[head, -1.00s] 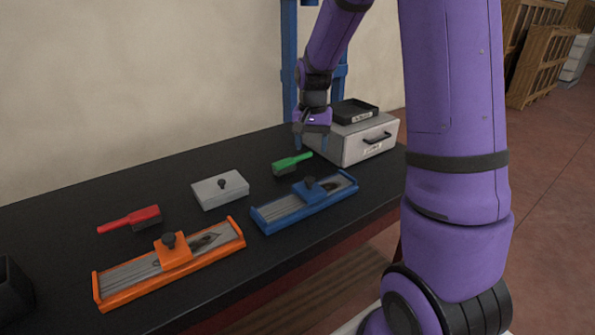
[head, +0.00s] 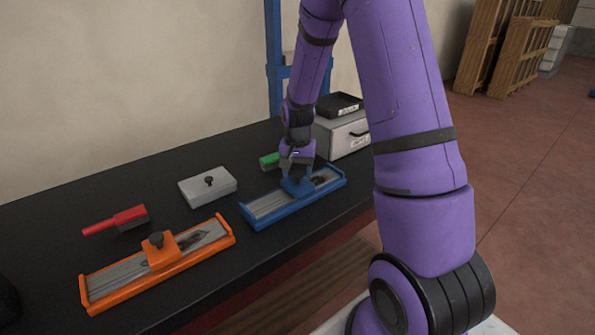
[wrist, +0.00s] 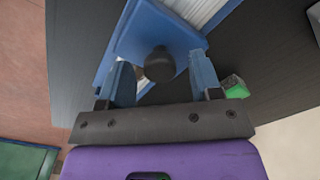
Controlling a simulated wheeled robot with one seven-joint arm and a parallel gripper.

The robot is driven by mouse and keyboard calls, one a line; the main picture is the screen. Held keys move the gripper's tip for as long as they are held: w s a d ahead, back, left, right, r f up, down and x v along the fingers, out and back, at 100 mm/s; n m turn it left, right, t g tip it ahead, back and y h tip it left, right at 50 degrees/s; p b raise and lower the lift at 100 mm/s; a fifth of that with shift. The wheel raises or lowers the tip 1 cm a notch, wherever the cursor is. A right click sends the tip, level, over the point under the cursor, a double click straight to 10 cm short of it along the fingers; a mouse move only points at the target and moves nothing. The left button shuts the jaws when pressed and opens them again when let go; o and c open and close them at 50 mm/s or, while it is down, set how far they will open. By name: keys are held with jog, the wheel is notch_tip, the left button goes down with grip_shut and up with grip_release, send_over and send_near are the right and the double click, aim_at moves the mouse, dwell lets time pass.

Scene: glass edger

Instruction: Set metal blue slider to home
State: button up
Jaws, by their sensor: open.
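The blue slider (head: 295,187) sits on the blue-framed metal track (head: 262,208), right of the track's middle in the head view. In the wrist view the slider's blue plate (wrist: 152,28) carries a round dark knob (wrist: 160,66). My gripper (head: 296,166) is right above the slider and points down. In the wrist view its two blue fingers are apart, one on each side of the knob, with visible gaps. The gripper hides the knob in the head view. I cannot read any home mark on the track.
An orange track (head: 110,290) with an orange slider (head: 160,256) lies to the left. A green brush (head: 268,161) lies close behind my gripper. A grey block with a knob (head: 208,187), a red brush (head: 115,220) and a grey drawer box (head: 342,137) stand on the black table (head: 60,205).

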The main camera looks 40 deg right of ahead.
jog(key=shift+c, duration=0.2)
grip_shut()
jog(key=a, duration=1.3)
jog(key=shift+s+a, duration=0.2)
jog(key=shift+o, duration=0.2)
grip_release()
jog(key=shift+a, duration=0.2)
jog(key=shift+d, duration=0.1)
jog(key=shift+r, duration=0.25)
notch_tip(320, 180, up, 10)
jog(key=shift+r, duration=0.15)
